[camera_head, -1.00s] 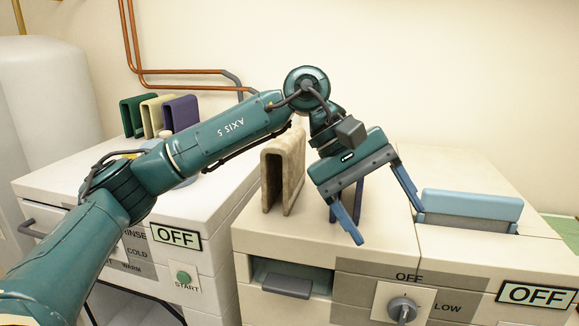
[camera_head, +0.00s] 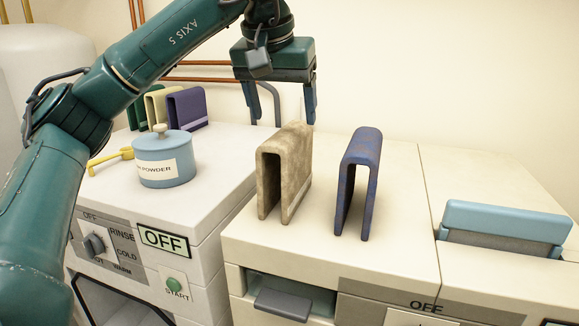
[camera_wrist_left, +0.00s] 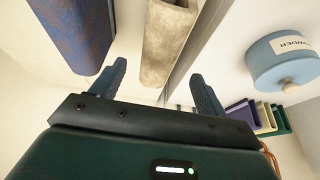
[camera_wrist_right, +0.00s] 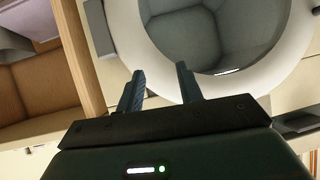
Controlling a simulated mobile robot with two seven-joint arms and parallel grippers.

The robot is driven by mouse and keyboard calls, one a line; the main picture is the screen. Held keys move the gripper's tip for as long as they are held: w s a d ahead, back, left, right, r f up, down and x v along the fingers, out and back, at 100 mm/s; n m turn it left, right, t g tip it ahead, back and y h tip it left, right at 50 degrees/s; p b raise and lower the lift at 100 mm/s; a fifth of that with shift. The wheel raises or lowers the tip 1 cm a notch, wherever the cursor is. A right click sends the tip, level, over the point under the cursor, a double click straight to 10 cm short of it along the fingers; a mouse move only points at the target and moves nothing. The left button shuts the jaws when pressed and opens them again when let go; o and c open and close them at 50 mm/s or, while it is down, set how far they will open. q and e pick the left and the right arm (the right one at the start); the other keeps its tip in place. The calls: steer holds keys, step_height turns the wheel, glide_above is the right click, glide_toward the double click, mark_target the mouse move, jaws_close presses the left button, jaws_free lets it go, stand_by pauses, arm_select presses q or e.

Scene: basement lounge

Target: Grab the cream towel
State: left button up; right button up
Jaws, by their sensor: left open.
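A beige towel with brown mottling (camera_head: 297,165) stands folded as an upside-down U on the right machine's top. A plain cream towel (camera_head: 155,108) stands folded between a green towel (camera_head: 133,115) and a purple towel (camera_head: 187,108) at the back of the left machine. My left gripper (camera_head: 281,108) is open and empty, pointing down above and behind the mottled towel, apart from it. In the left wrist view, that towel (camera_wrist_left: 168,40) lies ahead between the fingers, and the plain cream towel (camera_wrist_left: 266,117) is at right. My right gripper (camera_wrist_right: 160,85) is open and empty, away from the towels.
A mottled blue towel (camera_head: 359,180) stands right of the beige one. A blue powder pot (camera_head: 165,165) and yellow scoop (camera_head: 108,157) sit on the left machine. A light-blue flap (camera_head: 505,222) stands at right. The right wrist view shows a round machine door (camera_wrist_right: 215,40).

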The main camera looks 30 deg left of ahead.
mark_target(286, 131)
arm_select(q)
steer(key=x, duration=0.8)
steer(key=shift+r, duration=0.1)
steer(key=shift+f, duration=0.25)
stand_by(0.4)
steer(key=shift+c, duration=0.5)
steer(key=c, duration=1.1)
